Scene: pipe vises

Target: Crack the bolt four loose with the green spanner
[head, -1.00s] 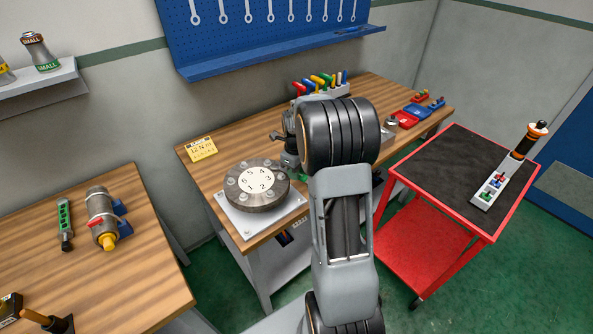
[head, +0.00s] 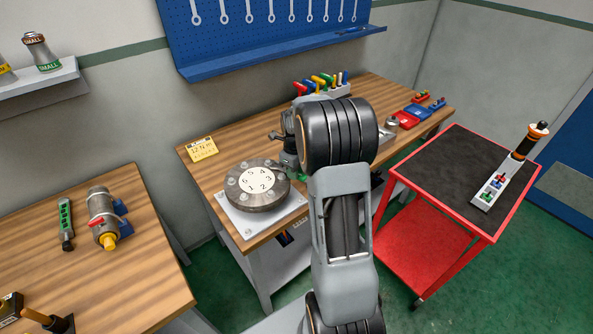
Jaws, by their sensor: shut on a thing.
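A round grey flange (head: 283,193) sits on a pale square plate (head: 249,229) at the bench's front left corner. Its white face is numbered 1 to 6, and bolts ring its rim. The number four is at the face's upper right; bolt four beside it is too small to make out clearly. A small green piece (head: 303,177) shows just right of the flange, at the left edge of my arm; it may be part of the green spanner. My arm hides the rest of it.
A rack of coloured handles (head: 322,88) is at the back. A red cart (head: 447,227) stands right, and another bench (head: 128,272) left. A yellow note (head: 202,148) lies behind the flange.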

